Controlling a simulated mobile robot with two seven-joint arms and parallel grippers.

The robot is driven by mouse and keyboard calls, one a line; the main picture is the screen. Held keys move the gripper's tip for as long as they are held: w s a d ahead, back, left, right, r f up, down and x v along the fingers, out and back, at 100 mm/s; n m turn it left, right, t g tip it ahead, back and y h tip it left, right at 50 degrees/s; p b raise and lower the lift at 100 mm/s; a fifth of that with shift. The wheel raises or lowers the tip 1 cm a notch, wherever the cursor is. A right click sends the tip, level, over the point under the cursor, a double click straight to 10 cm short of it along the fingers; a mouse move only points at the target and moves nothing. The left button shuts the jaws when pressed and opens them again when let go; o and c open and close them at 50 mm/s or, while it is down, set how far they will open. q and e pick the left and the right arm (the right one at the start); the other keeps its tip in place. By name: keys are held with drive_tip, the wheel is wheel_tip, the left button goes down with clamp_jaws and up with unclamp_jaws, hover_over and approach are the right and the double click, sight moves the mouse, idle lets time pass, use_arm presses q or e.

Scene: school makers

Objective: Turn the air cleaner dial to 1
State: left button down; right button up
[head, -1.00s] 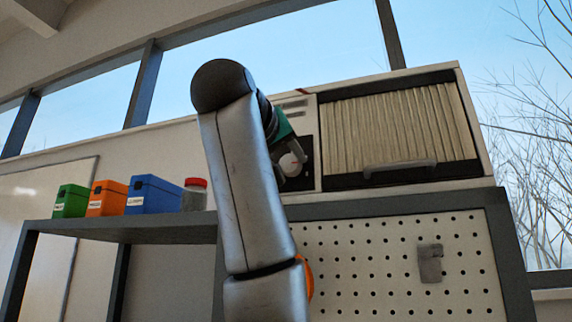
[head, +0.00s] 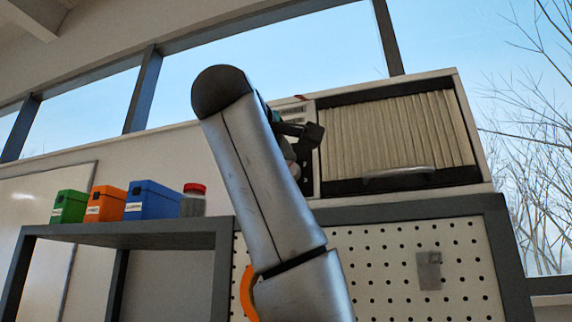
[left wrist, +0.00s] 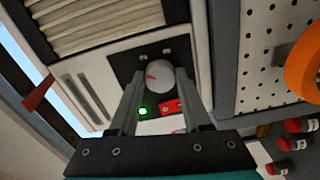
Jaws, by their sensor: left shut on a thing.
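The air cleaner (head: 325,110) is a white box on the shelf, with a pleated filter on its front and a dark control panel left of the filter. In the left wrist view its round light-grey dial (left wrist: 160,76) has a red pointer mark and sits on the dark panel. My left gripper (left wrist: 160,78) has one finger on each side of the dial and is shut on it. A lit green lamp (left wrist: 142,112) and a red switch (left wrist: 172,106) show between the fingers. In the head view my left arm hides most of the panel. My right gripper is out of view.
Green (head: 70,206), orange (head: 106,204) and blue (head: 151,200) boxes and a red-lidded jar (head: 194,200) stand on the shelf left of my arm. A pegboard (head: 400,270) is below the cleaner. A handle (head: 398,173) crosses the filter's lower edge.

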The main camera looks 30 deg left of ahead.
use_arm(q)
drive_tip(key=shift+r+n+p, duration=0.1)
drive_tip(key=shift+n+p, duration=1.1)
drive_tip(key=shift+n, duration=2.7)
drive_tip(key=shift+c, duration=1.8)
unclamp_jaws()
drive_tip(key=shift+s, duration=0.1)
drive_tip(key=b+v, duration=0.5)
drive_tip(key=v, duration=1)
